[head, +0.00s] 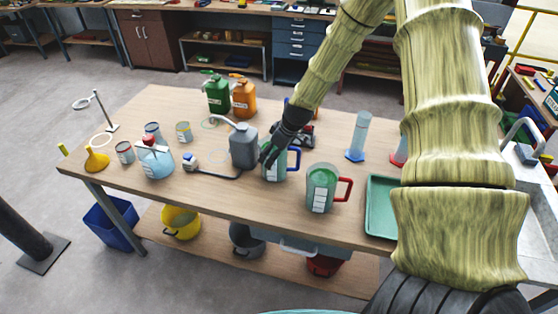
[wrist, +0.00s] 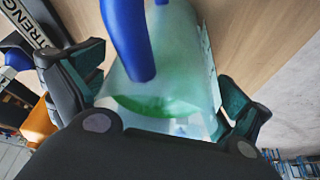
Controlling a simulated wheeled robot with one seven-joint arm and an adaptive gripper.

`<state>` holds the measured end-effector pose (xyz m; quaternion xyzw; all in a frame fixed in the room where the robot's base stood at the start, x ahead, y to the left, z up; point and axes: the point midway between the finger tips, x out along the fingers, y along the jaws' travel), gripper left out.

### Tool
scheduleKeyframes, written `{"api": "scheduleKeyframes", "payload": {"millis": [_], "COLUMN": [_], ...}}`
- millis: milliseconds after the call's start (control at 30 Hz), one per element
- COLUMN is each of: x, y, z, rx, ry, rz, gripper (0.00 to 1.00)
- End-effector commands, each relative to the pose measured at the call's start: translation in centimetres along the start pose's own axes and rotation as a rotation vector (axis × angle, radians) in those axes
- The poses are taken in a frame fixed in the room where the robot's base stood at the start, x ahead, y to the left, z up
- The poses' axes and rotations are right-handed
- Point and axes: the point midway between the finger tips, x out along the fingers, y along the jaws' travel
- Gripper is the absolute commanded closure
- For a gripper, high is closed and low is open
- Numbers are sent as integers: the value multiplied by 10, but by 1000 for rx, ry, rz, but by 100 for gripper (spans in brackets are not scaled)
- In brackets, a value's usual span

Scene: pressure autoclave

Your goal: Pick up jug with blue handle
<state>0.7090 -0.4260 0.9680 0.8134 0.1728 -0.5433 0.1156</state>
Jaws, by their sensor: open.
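The jug with the blue handle (head: 275,174) stands on the wooden table, left of the jug with the red handle. Its body is clear with green showing, and its blue handle (head: 296,158) points right in the head view. My gripper (head: 268,156) is over the jug's upper part and hides some of it. In the wrist view the jug (wrist: 182,75) is between my open fingers (wrist: 160,88), with a finger at each side. The blue handle (wrist: 128,40) lies toward the left finger. I cannot tell whether either finger touches the jug.
A grey canister (head: 243,146) stands close left of my gripper. The jug with the red handle (head: 321,188) stands close at the right front. A green tray (head: 381,207) and a clear cylinder (head: 359,135) are farther right.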

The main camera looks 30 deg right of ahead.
Motion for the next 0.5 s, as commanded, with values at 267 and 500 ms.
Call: {"api": "scheduleKeyframes", "payload": {"millis": [267, 500], "x": [0, 0], "y": [0, 0], "z": [0, 0], "rx": [0, 0], "ry": [0, 0], "rz": [0, 0], "gripper": [20, 44]}}
